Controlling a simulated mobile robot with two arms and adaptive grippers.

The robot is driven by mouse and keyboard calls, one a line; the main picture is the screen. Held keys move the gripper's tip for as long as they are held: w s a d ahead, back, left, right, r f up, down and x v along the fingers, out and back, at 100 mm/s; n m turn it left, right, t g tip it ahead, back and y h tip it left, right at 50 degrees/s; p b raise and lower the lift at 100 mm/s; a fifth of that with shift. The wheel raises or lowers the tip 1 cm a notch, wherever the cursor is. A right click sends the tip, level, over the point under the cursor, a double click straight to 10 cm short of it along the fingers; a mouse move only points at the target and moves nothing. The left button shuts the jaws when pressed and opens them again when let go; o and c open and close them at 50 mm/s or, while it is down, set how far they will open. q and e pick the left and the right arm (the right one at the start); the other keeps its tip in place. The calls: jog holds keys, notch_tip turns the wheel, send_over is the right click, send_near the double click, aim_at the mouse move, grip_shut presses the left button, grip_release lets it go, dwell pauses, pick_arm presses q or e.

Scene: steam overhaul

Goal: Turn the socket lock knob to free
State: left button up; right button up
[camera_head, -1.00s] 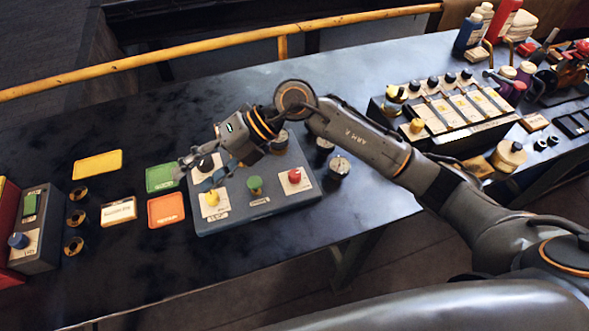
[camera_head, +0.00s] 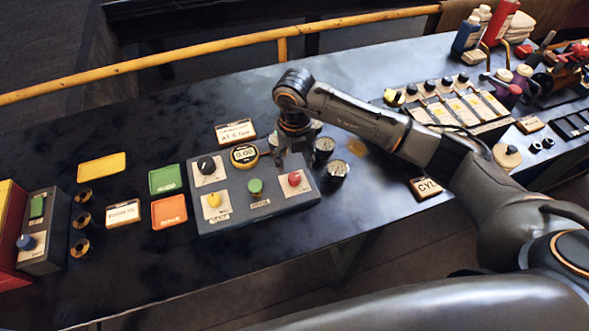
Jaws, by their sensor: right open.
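A grey control box (camera_head: 240,217) on the dark bench carries a black knob (camera_head: 207,166) on a white plate, a yellow knob (camera_head: 213,199), a green knob (camera_head: 255,186) and a red knob (camera_head: 294,179). Their small labels are too blurred to tell which one is the socket lock knob. My right gripper (camera_head: 292,163) points down at the box's back right, behind the red knob and right of a round display (camera_head: 244,155) reading 0.00. Its fingers are open; whether they touch anything is hidden. My left gripper is out of view.
Several round dark-sided parts, one with a pale top (camera_head: 337,169), stand right of the box. Green (camera_head: 165,179) and orange (camera_head: 169,211) trays lie left of it. A white label sign (camera_head: 236,132) stands behind. A yellow rail (camera_head: 160,57) runs along the back.

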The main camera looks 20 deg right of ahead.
aim_at(295, 177)
notch_tip(295, 177, down, 6)
jog(key=shift+r+p, duration=0.1)
jog(key=shift+p, duration=0.5)
grip_shut()
